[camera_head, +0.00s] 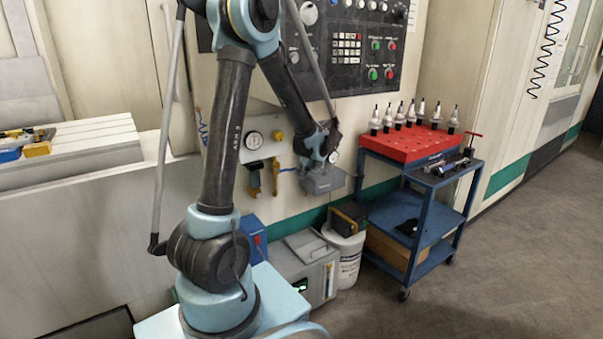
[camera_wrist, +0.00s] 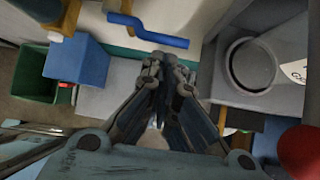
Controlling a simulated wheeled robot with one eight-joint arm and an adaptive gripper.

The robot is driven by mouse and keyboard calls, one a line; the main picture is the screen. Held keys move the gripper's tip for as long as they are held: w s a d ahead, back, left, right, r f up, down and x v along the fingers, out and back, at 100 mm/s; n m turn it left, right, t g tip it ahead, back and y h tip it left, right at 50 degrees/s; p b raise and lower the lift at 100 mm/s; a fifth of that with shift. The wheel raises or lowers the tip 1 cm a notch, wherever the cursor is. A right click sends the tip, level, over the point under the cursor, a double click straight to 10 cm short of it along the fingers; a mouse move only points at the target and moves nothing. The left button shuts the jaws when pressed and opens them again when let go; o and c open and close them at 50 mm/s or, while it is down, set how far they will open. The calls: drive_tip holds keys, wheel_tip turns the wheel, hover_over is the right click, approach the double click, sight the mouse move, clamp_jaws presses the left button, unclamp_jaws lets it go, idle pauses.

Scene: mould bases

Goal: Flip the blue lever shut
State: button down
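The blue lever (camera_wrist: 148,30) crosses the upper middle of the wrist view, lying roughly sideways and tilting slightly down to the right. In the head view it is a small blue bar (camera_head: 287,170) beside a brass-coloured valve (camera_head: 275,172) on the machine wall, partly hard to make out. My gripper (camera_wrist: 165,72) has its fingertips drawn together, with nothing visible between them. The tips sit just below the lever's right half in the wrist picture; I see no clear contact. In the head view, my arm's end hides the fingertips.
A white bucket (camera_head: 347,262) and grey box (camera_head: 307,262) stand below. A blue cart (camera_head: 420,235) with a red tool rack (camera_head: 412,145) is to the right. Open floor lies further right.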

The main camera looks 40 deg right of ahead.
drive_tip(key=s+r, duration=0.5)
drive_tip(key=s, duration=0.2)
drive_tip(key=shift+s+a+r, duration=0.15)
drive_tip(key=shift+s+a, duration=0.2)
drive_tip(key=shift+a, duration=0.05)
idle(0.3)
